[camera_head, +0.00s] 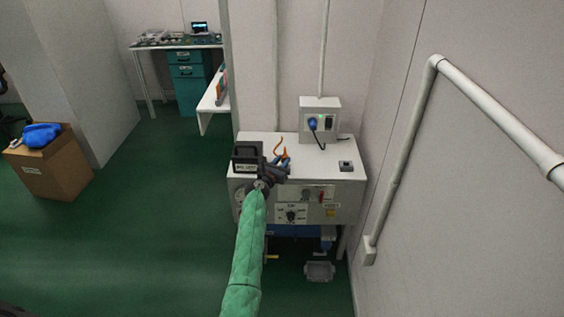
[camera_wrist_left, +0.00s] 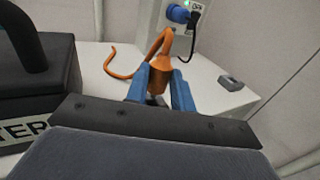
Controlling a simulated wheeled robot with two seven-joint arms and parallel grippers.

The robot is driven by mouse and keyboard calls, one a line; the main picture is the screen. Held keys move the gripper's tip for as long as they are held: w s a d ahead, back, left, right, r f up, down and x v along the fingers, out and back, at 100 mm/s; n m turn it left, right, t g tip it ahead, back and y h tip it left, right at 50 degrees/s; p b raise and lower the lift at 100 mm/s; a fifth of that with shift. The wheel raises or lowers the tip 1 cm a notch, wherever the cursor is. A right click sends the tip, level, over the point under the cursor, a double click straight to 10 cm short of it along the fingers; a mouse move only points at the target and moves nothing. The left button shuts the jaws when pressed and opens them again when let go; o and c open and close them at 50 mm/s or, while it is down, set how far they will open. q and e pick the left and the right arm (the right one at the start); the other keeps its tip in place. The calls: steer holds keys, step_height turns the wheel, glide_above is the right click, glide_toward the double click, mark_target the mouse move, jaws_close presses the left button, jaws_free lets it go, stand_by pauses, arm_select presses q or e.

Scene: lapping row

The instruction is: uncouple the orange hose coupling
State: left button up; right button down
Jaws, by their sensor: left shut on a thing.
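The orange hose coupling (camera_wrist_left: 160,78) sits between the blue fingers of my left gripper (camera_wrist_left: 163,86) in the left wrist view. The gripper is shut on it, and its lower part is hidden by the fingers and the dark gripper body. An orange hose (camera_wrist_left: 124,74) rises from the coupling, bends over and lies loosely on the white top to the left. In the head view the left gripper (camera_head: 285,163) is over the white machine cabinet, and the orange hose (camera_head: 277,147) shows just beyond it. My right gripper is in neither view.
A black box with a handle (camera_head: 247,157) stands left of the gripper on the white cabinet (camera_head: 322,158). A small grey block (camera_head: 346,166) lies to the right. A wall socket box with a blue plug (camera_head: 312,123) is behind. A white rail (camera_head: 404,145) runs along the right wall.

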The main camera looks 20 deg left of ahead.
arm_select(q)
steer(key=shift+p, duration=0.3)
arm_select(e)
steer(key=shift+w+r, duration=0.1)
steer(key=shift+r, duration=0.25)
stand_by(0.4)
